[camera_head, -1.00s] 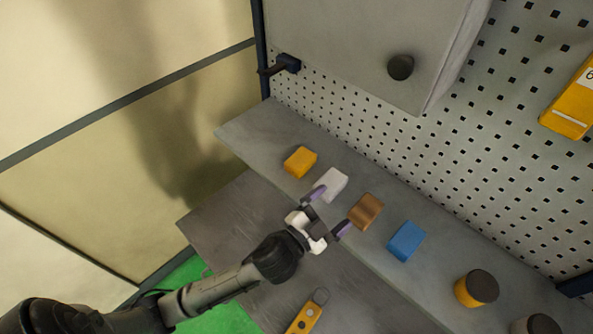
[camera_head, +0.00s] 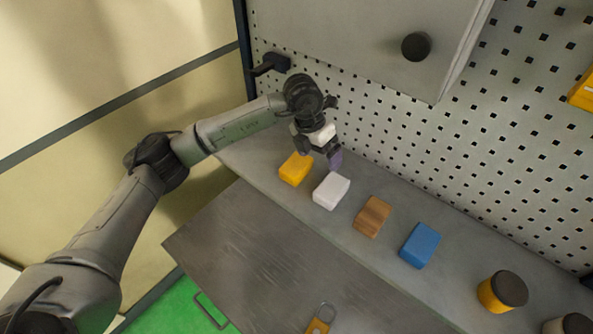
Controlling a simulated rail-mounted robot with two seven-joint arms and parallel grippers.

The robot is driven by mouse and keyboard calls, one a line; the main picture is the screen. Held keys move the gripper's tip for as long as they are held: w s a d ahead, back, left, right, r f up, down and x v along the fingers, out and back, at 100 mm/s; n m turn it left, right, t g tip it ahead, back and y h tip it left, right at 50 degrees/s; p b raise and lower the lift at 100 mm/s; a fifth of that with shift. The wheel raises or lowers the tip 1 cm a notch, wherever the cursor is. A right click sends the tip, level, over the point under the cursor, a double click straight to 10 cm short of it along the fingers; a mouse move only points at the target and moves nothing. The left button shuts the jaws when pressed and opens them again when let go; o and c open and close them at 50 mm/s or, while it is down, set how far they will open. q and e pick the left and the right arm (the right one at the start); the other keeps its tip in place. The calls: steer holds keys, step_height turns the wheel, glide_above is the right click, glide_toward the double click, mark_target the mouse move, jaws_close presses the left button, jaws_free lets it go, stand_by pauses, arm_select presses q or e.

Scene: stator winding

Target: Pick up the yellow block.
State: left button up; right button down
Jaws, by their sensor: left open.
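The yellow block (camera_head: 295,170) sits on the grey shelf (camera_head: 262,152) near its left end, at the far left of a row of blocks. My left gripper (camera_head: 320,158) is above the shelf, just behind and to the right of the yellow block, near the white block. It is open and empty. One purple fingertip shows; the other is hard to see. I cannot tell whether the gripper touches the yellow block. My right gripper is not in view.
A white block (camera_head: 331,191), a wooden block (camera_head: 372,217) and a blue block (camera_head: 420,245) follow to the right. A yellow jar with a dark lid (camera_head: 502,291) stands farther right. A perforated panel (camera_head: 420,140) and a grey cabinet (camera_head: 360,45) rise behind.

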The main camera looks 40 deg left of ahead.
mark_target(296, 163)
arm_select(q)
steer(key=a+y, duration=0.1)
steer(key=a, duration=0.1)
steer(key=a+n+y, duration=0.1)
steer(key=a, duration=0.1)
steer(key=s+a+g, duration=0.1)
steer(key=shift+a+f+n+y+b, duration=0.3)
steer(key=shift+a+y+b, duration=0.1)
steer(key=shift+a+f, duration=0.15)
steer(key=shift+a, duration=0.1)
steer(key=shift+s+a+f+p, duration=0.1)
steer(key=shift+f+p, duration=0.25)
steer(key=shift+f, duration=0.4)
steer(key=f+p, duration=0.1)
steer(key=f, duration=0.1)
steer(key=f+p, duration=0.1)
steer(key=shift+d+f, duration=0.2)
steer(key=shift+f, duration=1.05)
steer(key=shift+c, duration=0.4)
steer(key=c, duration=1)
steer(key=shift+r, duration=0.1)
